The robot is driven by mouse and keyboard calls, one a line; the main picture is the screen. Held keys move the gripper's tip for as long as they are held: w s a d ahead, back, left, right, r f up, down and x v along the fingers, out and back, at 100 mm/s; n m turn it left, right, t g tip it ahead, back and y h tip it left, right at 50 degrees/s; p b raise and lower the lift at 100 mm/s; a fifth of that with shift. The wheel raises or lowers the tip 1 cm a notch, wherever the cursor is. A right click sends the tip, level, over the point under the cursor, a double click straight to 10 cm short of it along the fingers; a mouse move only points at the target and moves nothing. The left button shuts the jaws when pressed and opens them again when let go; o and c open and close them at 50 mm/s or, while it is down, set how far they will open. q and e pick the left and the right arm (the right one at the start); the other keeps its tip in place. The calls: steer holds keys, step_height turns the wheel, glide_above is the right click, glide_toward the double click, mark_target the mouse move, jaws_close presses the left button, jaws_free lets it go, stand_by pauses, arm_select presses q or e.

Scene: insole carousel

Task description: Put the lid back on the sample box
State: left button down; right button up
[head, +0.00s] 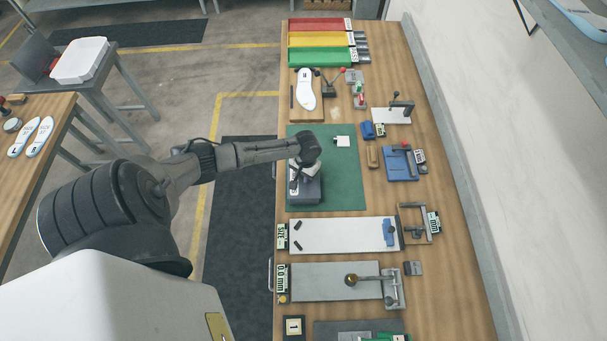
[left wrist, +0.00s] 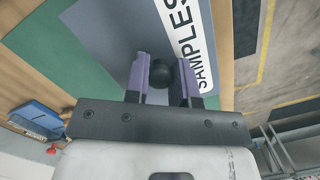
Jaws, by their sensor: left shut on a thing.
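My left gripper (head: 297,179) is over a dark grey sample box (head: 309,193) on the green mat (head: 345,187). In the left wrist view its two purple fingers (left wrist: 160,82) are shut on a round black knob (left wrist: 160,73). Under the knob lies a flat grey surface (left wrist: 105,28), apparently the lid, beside a white label reading SAMPLES (left wrist: 192,40). The gripper hides part of the box in the head view. I cannot tell whether the lid rests on the box or is just above it. My right gripper is not in view.
A small white item (head: 342,141) lies on the mat behind the box. White insole (head: 305,90) and coloured bins (head: 318,40) are farther back. A white board (head: 340,235) lies in front of the mat. A blue fixture (head: 400,165) stands to the right.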

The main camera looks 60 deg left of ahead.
arm_select(q)
steer(key=shift+p, duration=0.35)
stand_by(0.3)
stand_by(0.6)
steer(key=shift+f+p, duration=0.15)
steer(key=shift+p, duration=0.15)
stand_by(0.5)
steer(key=shift+p, duration=0.35)
stand_by(0.4)
steer(key=shift+c, duration=2)
jaws_free()
